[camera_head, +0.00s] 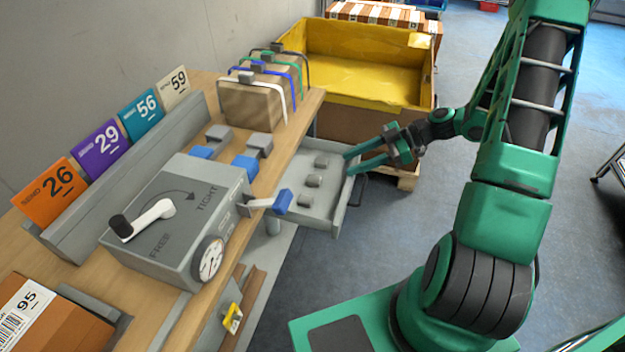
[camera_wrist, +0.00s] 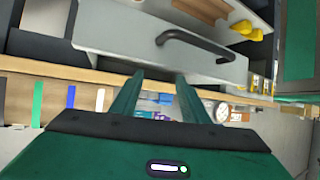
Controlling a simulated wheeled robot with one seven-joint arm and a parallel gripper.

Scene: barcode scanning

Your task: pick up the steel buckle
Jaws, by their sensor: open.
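Three small grey metal pieces that look like steel buckles sit apart in the open grey drawer (camera_head: 325,214): a far one (camera_head: 322,160), a middle one (camera_head: 314,181) and a near one (camera_head: 306,197). My gripper (camera_head: 349,163) is open and empty, with its green fingers pointing left at the drawer's right edge, close to the far buckle. In the wrist view my two fingers (camera_wrist: 157,82) are spread with nothing between them. That view shows the drawer front with its dark handle (camera_wrist: 195,43); I cannot make out any buckle there.
A grey box with a white crank and dial (camera_head: 180,225) stands on the wooden bench (camera_head: 85,245). Strapped cartons (camera_head: 250,105) stand at the bench's far end. A yellow-lined crate (camera_head: 345,45) is behind the drawer. Numbered cards (camera_head: 97,148) line the wall side.

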